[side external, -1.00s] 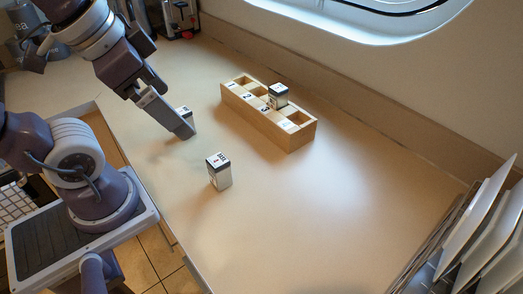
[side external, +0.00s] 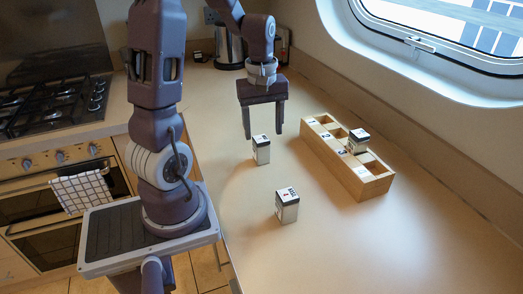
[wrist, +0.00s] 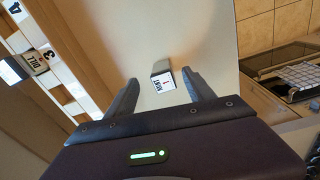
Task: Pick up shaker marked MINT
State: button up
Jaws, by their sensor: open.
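A small white shaker with a dark top edge (side external: 261,150) stands upright on the counter. In the wrist view its top label (wrist: 162,81) appears to read MINT. My gripper (side external: 262,135) is open and points down, its two fingers apart just above and behind this shaker in the side view. In the wrist view the shaker shows between the fingertips (wrist: 160,77); I cannot tell any contact. A second similar shaker (side external: 287,206) stands nearer the side camera, its label too small to read.
A wooden rack (side external: 361,190) with numbered compartments stands to the right. A shaker (side external: 357,141) sits in it; its label in the wrist view (wrist: 32,63) seems to read DILL. A kettle (side external: 229,47) stands at the back. The counter's front right is clear.

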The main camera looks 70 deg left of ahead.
aim_at(261, 150)
jog(key=shift+s+a+f+n, duration=0.25)
jog(key=shift+a+f+n, duration=0.55)
jog(key=shift+a+f, duration=0.35)
jog(key=f, duration=0.7)
jog(key=shift+w+d, duration=0.1)
jog(key=shift+w, duration=0.3)
grip_shut()
